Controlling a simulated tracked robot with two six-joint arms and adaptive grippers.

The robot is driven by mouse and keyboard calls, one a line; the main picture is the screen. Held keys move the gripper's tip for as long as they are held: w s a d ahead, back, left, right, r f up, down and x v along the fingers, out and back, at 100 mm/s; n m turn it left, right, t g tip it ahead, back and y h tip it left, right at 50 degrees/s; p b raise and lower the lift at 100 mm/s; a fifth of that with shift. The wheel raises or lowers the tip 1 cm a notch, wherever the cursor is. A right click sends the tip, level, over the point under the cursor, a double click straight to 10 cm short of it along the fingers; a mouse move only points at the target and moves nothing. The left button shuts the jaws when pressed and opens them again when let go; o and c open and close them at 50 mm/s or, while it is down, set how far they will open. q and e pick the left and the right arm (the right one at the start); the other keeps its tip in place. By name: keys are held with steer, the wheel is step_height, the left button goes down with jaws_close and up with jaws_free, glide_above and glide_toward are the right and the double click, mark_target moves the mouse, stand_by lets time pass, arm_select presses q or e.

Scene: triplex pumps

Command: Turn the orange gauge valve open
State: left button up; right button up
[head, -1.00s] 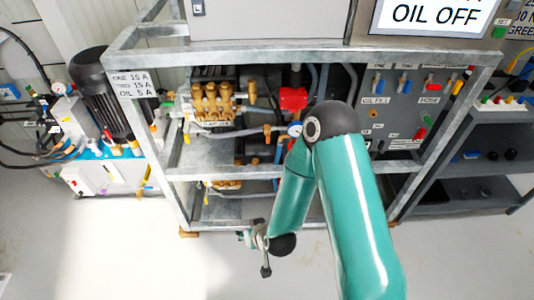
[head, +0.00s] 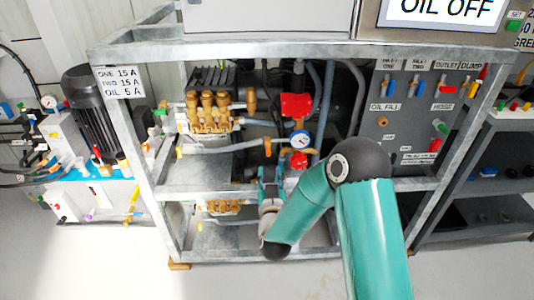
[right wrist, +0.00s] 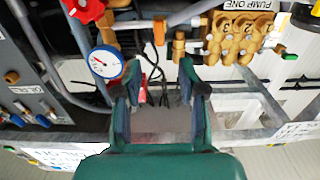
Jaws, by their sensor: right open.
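A round blue-rimmed gauge (head: 299,140) with a white dial sits behind the front of the metal frame. It also shows in the right wrist view (right wrist: 106,62). An orange handle (head: 268,147) stands on the pipe left of the gauge; the right wrist view shows it upright (right wrist: 159,30). A second orange part (right wrist: 108,37) is beside the gauge. I cannot tell which is the gauge valve. My right gripper (right wrist: 160,95) is open and empty, its fingers apart from both orange parts. In the head view my right gripper (head: 269,176) is below the handle, partly hidden by my arm.
A brass pump (head: 210,112) is left of the gauge, a red block (head: 296,105) above it. A grey panel (head: 405,125) with coloured levers stands to the right. The frame's middle rail (head: 190,189) runs near my gripper.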

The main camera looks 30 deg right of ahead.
mark_target(267, 152)
steer(key=x, duration=1)
steer(key=shift+w+d, duration=0.25)
steer(key=shift+w, duration=0.05)
jaws_close()
steer(key=shift+a, duration=0.2)
